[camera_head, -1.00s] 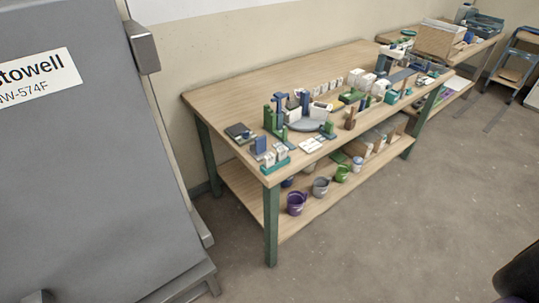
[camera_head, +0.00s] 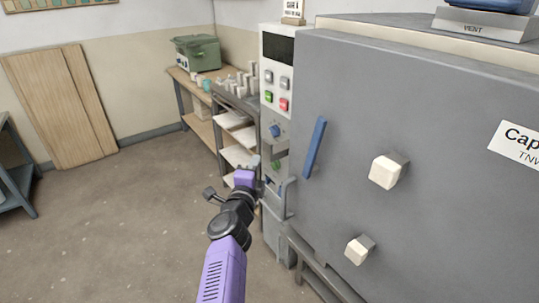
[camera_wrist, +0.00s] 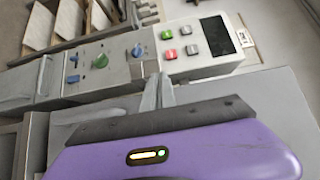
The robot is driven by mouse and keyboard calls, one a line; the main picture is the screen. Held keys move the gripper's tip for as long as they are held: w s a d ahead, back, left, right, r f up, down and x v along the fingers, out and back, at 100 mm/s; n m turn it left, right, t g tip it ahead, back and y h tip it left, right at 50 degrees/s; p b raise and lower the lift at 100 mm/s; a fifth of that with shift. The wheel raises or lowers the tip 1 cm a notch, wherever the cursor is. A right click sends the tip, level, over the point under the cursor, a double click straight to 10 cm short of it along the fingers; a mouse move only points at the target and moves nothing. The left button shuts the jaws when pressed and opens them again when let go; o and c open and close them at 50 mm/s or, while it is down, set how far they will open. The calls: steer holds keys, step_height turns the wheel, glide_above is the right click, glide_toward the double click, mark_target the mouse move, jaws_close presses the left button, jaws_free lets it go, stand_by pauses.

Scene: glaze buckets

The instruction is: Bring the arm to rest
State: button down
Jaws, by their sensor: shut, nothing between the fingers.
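My arm, purple with black joints, reaches up from the bottom of the head view. My gripper (camera_wrist: 158,90) shows in the wrist view as two grey fingers together above the purple wrist housing, with nothing between them. In the head view it is small, at the arm's far end in front of the control panel's lower part. The grey kiln (camera_head: 400,130) with a blue handle (camera_head: 315,147) fills the right of the head view. I cannot tell whether the fingers touch anything.
The control panel (camera_head: 278,80) has a dark display, several coloured buttons and knobs; it also shows in the wrist view (camera_wrist: 195,45). Behind stand a shelf (camera_head: 238,135) and a table with a green box (camera_head: 198,52). Wooden boards (camera_head: 62,105) lean on the wall.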

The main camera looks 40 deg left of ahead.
steer(key=shift+s+a, duration=0.15)
steer(key=shift+s, duration=0.45)
